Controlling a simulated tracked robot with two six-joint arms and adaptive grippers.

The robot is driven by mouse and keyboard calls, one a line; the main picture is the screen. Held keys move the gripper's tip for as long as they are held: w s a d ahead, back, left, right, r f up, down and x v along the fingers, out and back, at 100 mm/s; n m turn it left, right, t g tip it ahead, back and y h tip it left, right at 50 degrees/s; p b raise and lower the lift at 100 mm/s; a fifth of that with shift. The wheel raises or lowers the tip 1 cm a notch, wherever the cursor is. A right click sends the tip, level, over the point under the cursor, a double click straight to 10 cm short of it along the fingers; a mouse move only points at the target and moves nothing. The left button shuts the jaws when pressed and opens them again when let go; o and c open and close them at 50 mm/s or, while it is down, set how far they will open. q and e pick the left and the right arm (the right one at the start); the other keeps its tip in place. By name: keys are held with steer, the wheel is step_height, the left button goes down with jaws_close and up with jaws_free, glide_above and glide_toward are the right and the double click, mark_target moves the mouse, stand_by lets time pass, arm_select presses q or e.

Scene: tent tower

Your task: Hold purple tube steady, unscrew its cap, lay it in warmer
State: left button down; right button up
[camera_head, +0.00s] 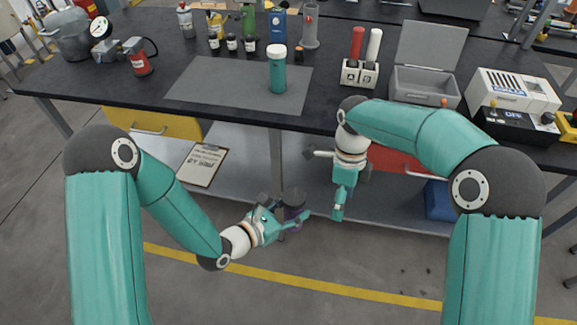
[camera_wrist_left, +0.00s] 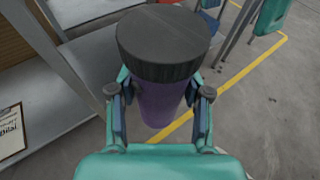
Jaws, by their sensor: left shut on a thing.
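The purple tube (camera_wrist_left: 163,100) is upright in my left gripper (camera_wrist_left: 160,103), which is shut around its body, in front of the bench. The wide dark grey cap (camera_wrist_left: 163,42) sits on top of the tube. In the head view, the cap (camera_head: 294,196) shows just beyond the left gripper's fingers. My right gripper (camera_head: 338,210) points down to the right of the tube, apart from it; its finger opening cannot be made out. A grey box with its lid raised (camera_head: 425,85), perhaps the warmer, stands on the bench's right side.
A teal, white-capped bottle (camera_head: 277,75) stands on a grey mat (camera_head: 205,85). A rack with red and white tubes (camera_head: 359,74) is left of the grey box. A white device (camera_head: 515,90) is at right. The bench's front edge and lower shelf (camera_head: 390,205) lie beyond the grippers.

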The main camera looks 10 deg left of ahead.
mark_target(289, 192)
steer(key=a+r+n+t, duration=0.1)
steer(key=a+r, duration=0.2)
steer(key=a, duration=0.1)
steer(key=a+r+t, duration=0.1)
steer(key=a+r, duration=0.3)
steer(key=a+r+n+t, duration=0.1)
steer(key=a+r, duration=0.2)
steer(key=a, duration=0.1)
steer(key=shift+a+r+n, duration=0.15)
steer(key=shift+r+n, duration=0.1)
steer(key=shift+n, duration=0.05)
steer(key=shift+a+f, duration=0.15)
steer(key=shift+f, duration=3.8)
